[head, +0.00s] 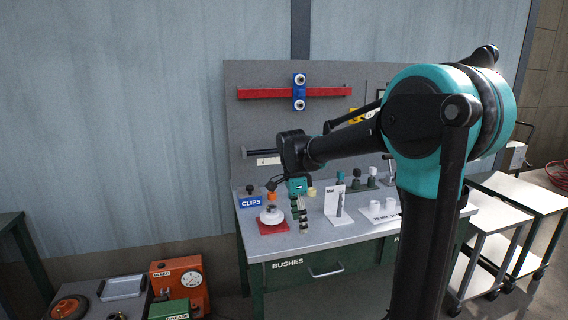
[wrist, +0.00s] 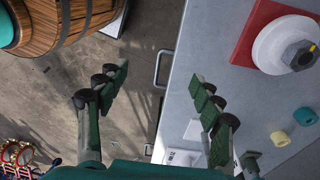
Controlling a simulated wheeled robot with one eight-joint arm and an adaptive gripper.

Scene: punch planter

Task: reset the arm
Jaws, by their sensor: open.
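My gripper (wrist: 163,92) has its two green-padded fingers spread wide in the wrist view, with nothing between them. Below the gap are the bench's edge and the floor. In the head view my gripper (head: 299,212) hangs pointing down above the grey workbench (head: 330,236). It is just right of a white round part on a red square base (head: 273,228). In the wrist view the white part with a dark hex centre (wrist: 290,45) lies to the right of the fingers, apart from them. My arm is stretched out to the left across the bench.
A red rail (head: 295,92) crosses the back panel. White carts (head: 505,188) stand at right. A wooden barrel (wrist: 65,25) is on the floor.

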